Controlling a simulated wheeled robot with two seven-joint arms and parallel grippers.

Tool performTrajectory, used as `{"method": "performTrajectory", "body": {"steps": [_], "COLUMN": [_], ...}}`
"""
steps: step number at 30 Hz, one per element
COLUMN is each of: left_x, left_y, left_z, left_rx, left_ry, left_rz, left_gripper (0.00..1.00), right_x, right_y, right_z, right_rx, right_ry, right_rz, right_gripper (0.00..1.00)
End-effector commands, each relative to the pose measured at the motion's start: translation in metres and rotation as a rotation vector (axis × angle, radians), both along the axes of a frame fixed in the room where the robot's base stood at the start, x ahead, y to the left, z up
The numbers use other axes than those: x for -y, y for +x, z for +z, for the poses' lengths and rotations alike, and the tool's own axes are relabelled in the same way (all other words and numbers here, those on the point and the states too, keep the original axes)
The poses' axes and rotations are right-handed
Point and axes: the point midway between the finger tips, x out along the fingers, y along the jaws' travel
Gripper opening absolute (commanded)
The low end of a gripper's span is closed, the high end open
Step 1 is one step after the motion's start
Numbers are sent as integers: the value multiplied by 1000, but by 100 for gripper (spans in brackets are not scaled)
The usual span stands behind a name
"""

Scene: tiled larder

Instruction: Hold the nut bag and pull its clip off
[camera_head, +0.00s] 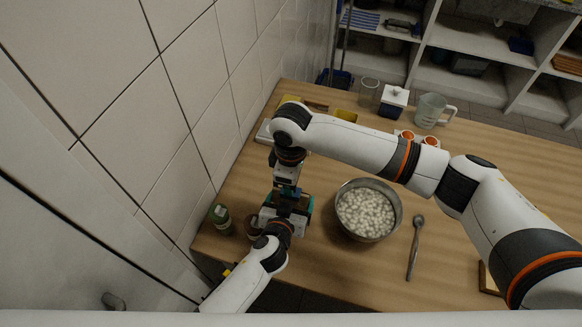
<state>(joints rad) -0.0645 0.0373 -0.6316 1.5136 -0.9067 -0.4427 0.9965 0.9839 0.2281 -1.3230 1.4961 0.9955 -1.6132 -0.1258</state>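My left gripper (287,212) comes in from the lower left and sits low over the near left part of the table. My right gripper (287,186) reaches over from the right and points down, right above or against the left one. A teal item (309,206), perhaps part of the nut bag, shows beside the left gripper. The grippers hide most of it. I cannot make out the clip. The fingertips of both grippers are hidden, so I cannot tell whether they are open or shut.
A metal bowl of pale round pieces (343,226) stands right of the grippers, with a spoon (415,250) beyond it. A green jar (220,217) and a small brown jar (252,227) stand left. A canister (393,102) and glass jug (431,110) stand behind. The tiled wall is close left.

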Motion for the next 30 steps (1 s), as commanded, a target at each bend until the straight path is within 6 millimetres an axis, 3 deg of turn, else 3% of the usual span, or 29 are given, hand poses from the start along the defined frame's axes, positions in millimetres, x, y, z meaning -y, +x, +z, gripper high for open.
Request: {"method": "performTrajectory", "body": {"steps": [4,13,14,20,30], "left_x": [0,0,0,0,0], "left_y": [0,0,0,0,0], "left_z": [0,0,0,0,0], "left_rx": [0,-1,-1,-1,-1], "left_ry": [0,-1,-1,-1,0], "left_rz": [0,0,0,0,0], "left_gripper": [48,48,48,48,48], "right_x": [0,0,0,0,0], "right_y": [0,0,0,0,0], "right_z": [-11,-13,-13,-13,-12], "right_rx": [0,1,1,1,1], "right_ry": [0,0,0,0,0], "right_rz": [0,1,1,0,0], "right_gripper": [34,34,32,0,0]}}
